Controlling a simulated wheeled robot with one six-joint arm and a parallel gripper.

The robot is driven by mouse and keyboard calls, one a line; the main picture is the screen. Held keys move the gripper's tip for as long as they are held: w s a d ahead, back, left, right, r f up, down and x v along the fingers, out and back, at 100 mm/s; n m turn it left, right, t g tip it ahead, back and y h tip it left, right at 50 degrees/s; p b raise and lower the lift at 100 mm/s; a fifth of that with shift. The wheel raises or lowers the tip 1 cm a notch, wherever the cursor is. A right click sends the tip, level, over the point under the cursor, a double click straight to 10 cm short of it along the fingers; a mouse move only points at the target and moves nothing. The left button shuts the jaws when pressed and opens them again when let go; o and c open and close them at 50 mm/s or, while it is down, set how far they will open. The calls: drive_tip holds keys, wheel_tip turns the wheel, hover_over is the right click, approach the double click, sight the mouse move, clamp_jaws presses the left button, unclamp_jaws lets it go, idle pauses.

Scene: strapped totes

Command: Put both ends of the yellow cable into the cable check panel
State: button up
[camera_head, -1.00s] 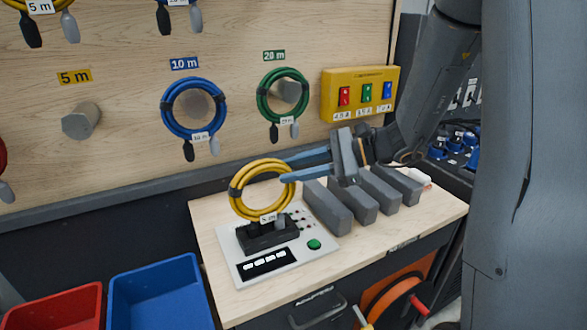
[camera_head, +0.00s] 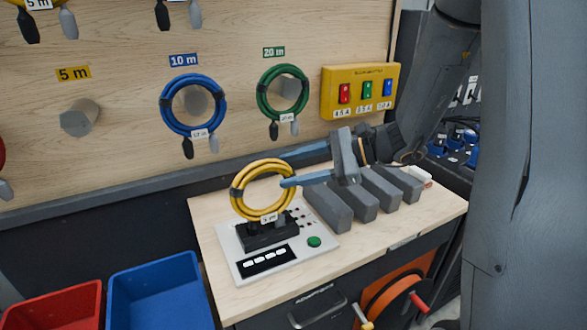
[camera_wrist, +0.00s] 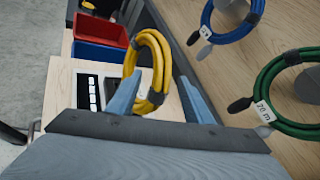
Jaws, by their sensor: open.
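The yellow cable (camera_head: 236,187) is a coil with dark wraps and a white tag, standing upright at the cable check panel (camera_head: 287,265). Its lower side meets the panel's black socket block (camera_head: 265,237); its ends sit at the block, but I cannot tell how deep. The panel is a light plate with a green button (camera_head: 314,242). My gripper (camera_head: 283,168) is open at the coil's right side, its blue fingers apart. In the wrist view the yellow cable (camera_wrist: 163,62) lies between and beyond the fingertips of my gripper (camera_wrist: 164,92).
Several grey blocks (camera_head: 328,208) stand on the bench right of the panel. Blue (camera_head: 166,118) and green (camera_head: 263,100) coils hang on the wooden board behind. The 5 m peg (camera_head: 80,119) is bare. Red (camera_head: 60,308) and blue (camera_head: 160,290) bins stand at left.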

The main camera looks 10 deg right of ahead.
drive_tip(key=shift+d, duration=0.1)
drive_tip(key=b+v, duration=0.2)
drive_tip(key=v, duration=0.5)
drive_tip(key=s+a+f+n+g+h, duration=0.3)
drive_tip(key=s+f+n+g+h, duration=0.2)
drive_tip(key=s+f, duration=0.45)
drive_tip(key=s+d+f+n+t+h, duration=0.1)
drive_tip(key=s+d+f+n+h, duration=0.3)
drive_tip(key=n+h, duration=0.4)
drive_tip(key=n, duration=0.3)
drive_tip(key=shift+d+f+n+t, duration=0.15)
drive_tip(key=shift+f+n+t, duration=0.15)
